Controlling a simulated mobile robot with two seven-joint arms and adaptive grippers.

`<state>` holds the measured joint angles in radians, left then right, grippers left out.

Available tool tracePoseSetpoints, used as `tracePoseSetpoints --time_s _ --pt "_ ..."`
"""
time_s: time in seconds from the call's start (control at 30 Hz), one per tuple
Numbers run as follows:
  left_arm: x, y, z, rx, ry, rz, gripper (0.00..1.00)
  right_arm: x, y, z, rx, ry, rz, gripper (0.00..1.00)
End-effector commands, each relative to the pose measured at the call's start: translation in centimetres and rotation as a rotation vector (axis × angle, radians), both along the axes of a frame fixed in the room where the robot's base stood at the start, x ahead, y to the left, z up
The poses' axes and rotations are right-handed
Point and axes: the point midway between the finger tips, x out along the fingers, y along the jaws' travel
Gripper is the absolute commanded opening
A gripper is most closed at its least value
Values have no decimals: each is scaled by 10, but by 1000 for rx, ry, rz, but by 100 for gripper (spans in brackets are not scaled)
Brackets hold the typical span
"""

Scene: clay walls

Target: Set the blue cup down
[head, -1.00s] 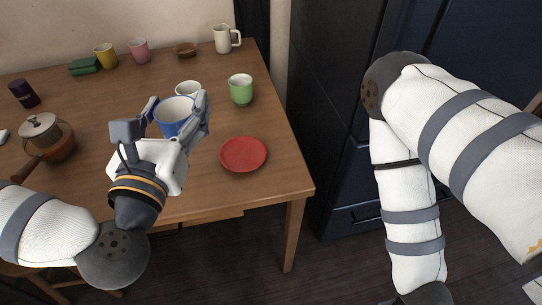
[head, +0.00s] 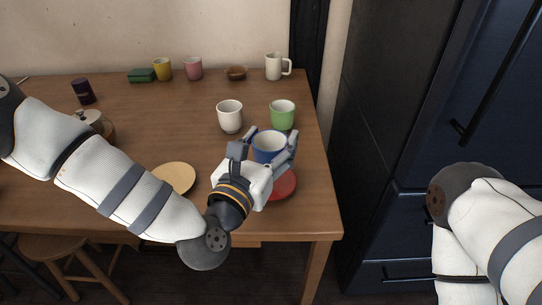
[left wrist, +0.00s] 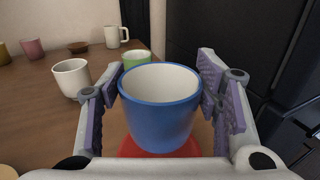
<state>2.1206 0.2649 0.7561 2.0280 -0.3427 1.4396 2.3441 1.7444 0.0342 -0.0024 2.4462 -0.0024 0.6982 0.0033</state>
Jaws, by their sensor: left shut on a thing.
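The blue cup (head: 268,149) is upright with a white inside. My left gripper (head: 270,145) is shut on it, with one finger on each side. In the head view the red plate (head: 284,187) is partly hidden by the gripper and cup. The cup appears to be above the plate; I cannot tell whether they touch. My right gripper is out of view.
A green cup (head: 282,114) and a white cup (head: 230,116) stand just behind the blue cup. A yellowish plate (head: 174,178) lies to the left. A white mug (head: 276,66), a brown bowl (head: 236,73) and other cups line the back. The wooden table's (head: 318,200) right edge is close.

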Motion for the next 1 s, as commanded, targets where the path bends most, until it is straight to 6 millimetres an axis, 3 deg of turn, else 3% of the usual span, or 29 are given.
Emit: tracePoseSetpoints --time_s 0.27,0.6,0.63,0.7,1.0 --pt "7 -2 -38 1 0 0 26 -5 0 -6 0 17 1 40" --pt "7 -1 -42 -1 -1 2 26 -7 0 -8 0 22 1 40" --pt "7 -1 -42 0 -1 1 62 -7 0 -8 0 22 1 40" --pt "7 -1 -41 1 -1 1 77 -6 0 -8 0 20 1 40" --pt "7 -1 -40 0 -2 1 77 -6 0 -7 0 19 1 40"
